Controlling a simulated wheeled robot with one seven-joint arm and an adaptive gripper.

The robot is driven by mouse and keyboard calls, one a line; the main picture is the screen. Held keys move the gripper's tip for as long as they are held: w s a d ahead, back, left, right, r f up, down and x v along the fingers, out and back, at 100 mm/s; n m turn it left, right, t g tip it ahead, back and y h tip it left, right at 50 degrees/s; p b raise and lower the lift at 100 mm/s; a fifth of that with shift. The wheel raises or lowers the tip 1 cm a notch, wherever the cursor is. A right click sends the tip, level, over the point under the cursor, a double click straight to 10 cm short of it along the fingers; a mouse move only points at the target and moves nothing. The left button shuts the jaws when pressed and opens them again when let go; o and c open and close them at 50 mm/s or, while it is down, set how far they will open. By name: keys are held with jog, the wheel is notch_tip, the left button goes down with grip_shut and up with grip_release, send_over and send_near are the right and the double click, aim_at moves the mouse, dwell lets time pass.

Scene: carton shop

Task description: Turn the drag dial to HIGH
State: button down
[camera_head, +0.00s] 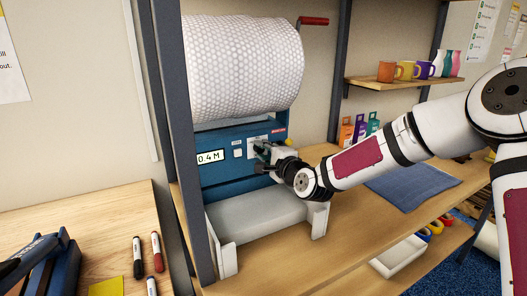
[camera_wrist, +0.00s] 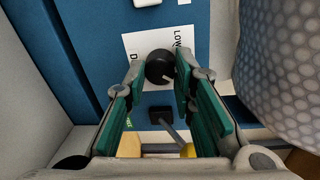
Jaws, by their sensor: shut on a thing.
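The drag dial (camera_wrist: 159,65) is a round black knob on a white label plate (camera_wrist: 138,45) in the wrist view. The word LOW shows on the plate; the rest of its lettering is partly covered. My gripper (camera_wrist: 160,74) has its two fingertips at either side of the knob, shut on it. In the head view my gripper (camera_head: 262,156) reaches the front of the blue machine (camera_head: 222,178) from the right and hides the dial. Where the dial points is too small to tell.
A black square-ended lever (camera_wrist: 163,116) lies between my fingers below the dial. The machine carries a bubble-wrap roll (camera_head: 243,66) above, a 0.4 M display (camera_head: 210,157) and a light grey roller-shaped part (camera_head: 255,214) below. A blue mat (camera_head: 412,190) lies at the right.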

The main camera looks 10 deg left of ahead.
jog(key=shift+w+d+r+m, duration=0.1)
jog(key=shift+m, duration=1.1)
jog(key=c, duration=1.3)
grip_release()
jog(key=shift+c, duration=0.2)
jog(key=v, duration=1.2)
